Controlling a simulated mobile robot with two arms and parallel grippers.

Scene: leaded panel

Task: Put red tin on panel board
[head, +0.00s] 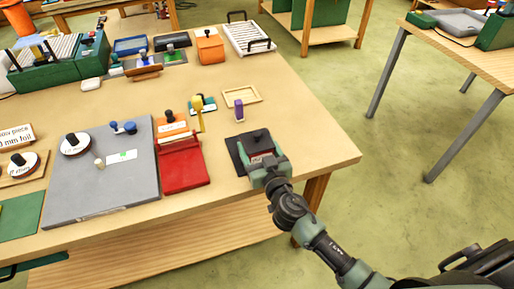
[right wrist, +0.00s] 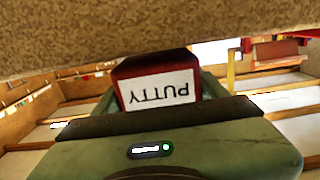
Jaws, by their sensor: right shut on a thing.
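The red tin (right wrist: 150,66) carries a white label reading PUTTY, upside down in the right wrist view. My right gripper (head: 261,160) is shut on it, over a dark square mat (head: 237,154) near the table's right front corner. In the head view the gripper hides most of the tin, and I cannot tell whether it touches the mat. A large grey board (head: 128,190) lies on the table to the left and looks like the panel board. My left gripper is not in view.
A red stand (head: 184,170) with a yellow upright lies between the grey board and the mat. On the grey board are a round white piece (head: 76,145), blue knobs (head: 129,127) and a small tag (head: 121,156). A purple block (head: 239,110) and a wooden frame (head: 240,95) stand behind the mat.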

